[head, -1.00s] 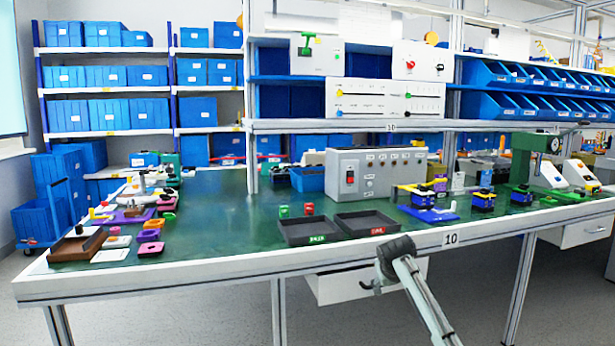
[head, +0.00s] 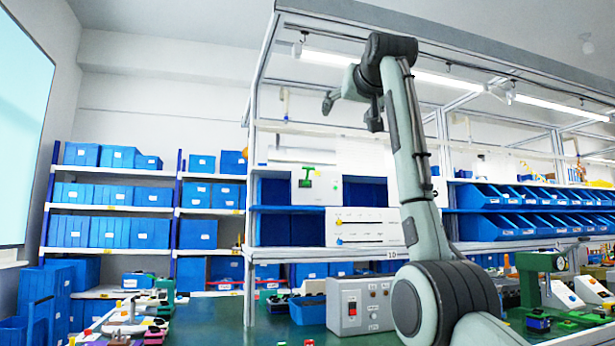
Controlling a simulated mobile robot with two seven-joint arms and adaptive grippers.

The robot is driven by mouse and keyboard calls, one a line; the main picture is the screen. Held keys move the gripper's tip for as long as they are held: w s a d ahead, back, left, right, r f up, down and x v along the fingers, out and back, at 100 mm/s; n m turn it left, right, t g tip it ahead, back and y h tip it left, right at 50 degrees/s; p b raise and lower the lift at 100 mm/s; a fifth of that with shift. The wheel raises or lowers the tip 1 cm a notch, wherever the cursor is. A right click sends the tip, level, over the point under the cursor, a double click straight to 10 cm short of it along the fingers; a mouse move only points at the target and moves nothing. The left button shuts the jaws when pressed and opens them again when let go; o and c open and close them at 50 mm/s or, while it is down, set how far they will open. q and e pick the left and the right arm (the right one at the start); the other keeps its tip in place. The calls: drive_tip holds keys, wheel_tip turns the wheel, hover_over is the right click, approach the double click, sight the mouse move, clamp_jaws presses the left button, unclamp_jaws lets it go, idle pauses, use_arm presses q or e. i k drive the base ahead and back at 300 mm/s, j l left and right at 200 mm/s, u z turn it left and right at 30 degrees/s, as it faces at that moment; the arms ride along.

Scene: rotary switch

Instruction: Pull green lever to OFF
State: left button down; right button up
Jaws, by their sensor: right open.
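The green lever (head: 304,182) sits on the front of a white box (head: 325,191) on the upper shelf of the workbench rack. The lever is small in this view, and I cannot read its markings or its exact setting. My right gripper (head: 350,112) is raised high, above and slightly right of the lever in the picture. Its fingers are spread and empty, pointing left and down, clear of the lever. My left gripper is not in view.
A white panel with sliders (head: 362,227) sits below the lever box. A grey control box (head: 358,305) stands on the green bench. Blue bins (head: 500,212) line the shelf at right.

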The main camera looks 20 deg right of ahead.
sight(306, 183)
drive_tip(key=i+l, duration=0.15)
drive_tip(key=i, duration=0.5)
drive_tip(key=i+l, duration=0.1)
drive_tip(key=i, duration=0.55)
drive_tip(key=i+l, duration=0.15)
drive_tip(key=i, duration=0.55)
